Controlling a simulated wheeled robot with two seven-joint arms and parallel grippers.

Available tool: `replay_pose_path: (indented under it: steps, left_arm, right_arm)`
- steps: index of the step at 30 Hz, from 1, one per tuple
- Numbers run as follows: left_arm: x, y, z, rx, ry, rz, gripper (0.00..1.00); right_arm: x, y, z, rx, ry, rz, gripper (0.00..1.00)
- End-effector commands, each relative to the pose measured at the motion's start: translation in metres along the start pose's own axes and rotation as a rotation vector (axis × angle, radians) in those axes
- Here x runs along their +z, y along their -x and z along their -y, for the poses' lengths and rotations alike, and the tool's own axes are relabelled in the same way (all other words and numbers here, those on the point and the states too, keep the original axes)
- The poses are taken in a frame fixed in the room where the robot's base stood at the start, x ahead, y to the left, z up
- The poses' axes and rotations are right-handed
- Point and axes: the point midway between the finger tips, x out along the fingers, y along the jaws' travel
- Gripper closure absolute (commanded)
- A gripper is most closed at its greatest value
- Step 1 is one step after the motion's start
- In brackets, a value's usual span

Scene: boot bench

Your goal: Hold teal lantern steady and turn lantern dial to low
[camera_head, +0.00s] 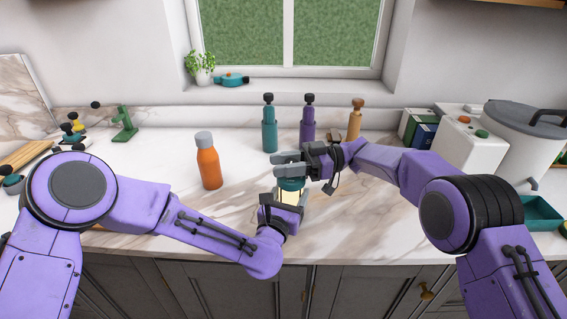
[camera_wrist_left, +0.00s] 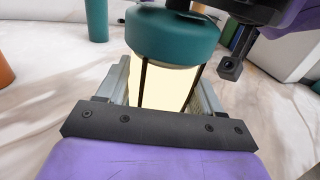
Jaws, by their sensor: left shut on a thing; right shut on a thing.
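The teal lantern (camera_head: 291,184) stands upright on the marble counter, with a teal cap and a pale glowing body. In the left wrist view its teal top (camera_wrist_left: 172,38) and lit body (camera_wrist_left: 165,85) fill the middle. My left gripper (camera_head: 287,202) is shut on the lantern's body from the front, its fingers on either side. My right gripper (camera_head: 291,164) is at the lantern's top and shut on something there. The right gripper covers that part, so I cannot see the dial or its setting.
An orange bottle (camera_head: 209,166) stands left of the lantern. Teal (camera_head: 269,130), purple (camera_head: 307,125) and tan (camera_head: 355,122) bottles stand behind it. A white appliance (camera_head: 472,148), a large pot (camera_head: 515,130) and a teal tray (camera_head: 541,213) are at the right.

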Motion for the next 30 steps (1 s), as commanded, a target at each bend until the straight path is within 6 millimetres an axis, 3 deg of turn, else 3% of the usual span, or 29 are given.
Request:
replay_pose_path:
  steps: [12, 27, 28, 29, 30]
  left_arm:
    - [-0.0009, 0.0011, 0.0007, -0.002, 0.0, -0.002, 0.77]
    - [-0.0015, 0.0008, 0.0003, 0.0, 0.001, -0.003, 0.77]
    - [-0.0015, 0.0008, 0.0002, 0.0, 0.001, -0.003, 0.77]
    - [-0.0015, 0.0008, 0.0002, 0.0, 0.001, -0.003, 0.77]
    - [-0.0015, 0.0008, 0.0001, 0.0, 0.0, -0.003, 0.77]
  right_arm:
    - [0.0, 0.0023, 0.0017, -0.15, 0.006, 0.005, 0.92]
    - [-0.0004, 0.0013, 0.0029, -0.167, 0.002, 0.003, 0.92]
    - [-0.0004, 0.0013, 0.003, -0.167, 0.002, 0.003, 0.52]
    - [-0.0004, 0.0012, 0.003, -0.167, 0.002, 0.003, 0.42]
    - [-0.0004, 0.0011, 0.003, -0.167, 0.002, 0.002, 0.4]
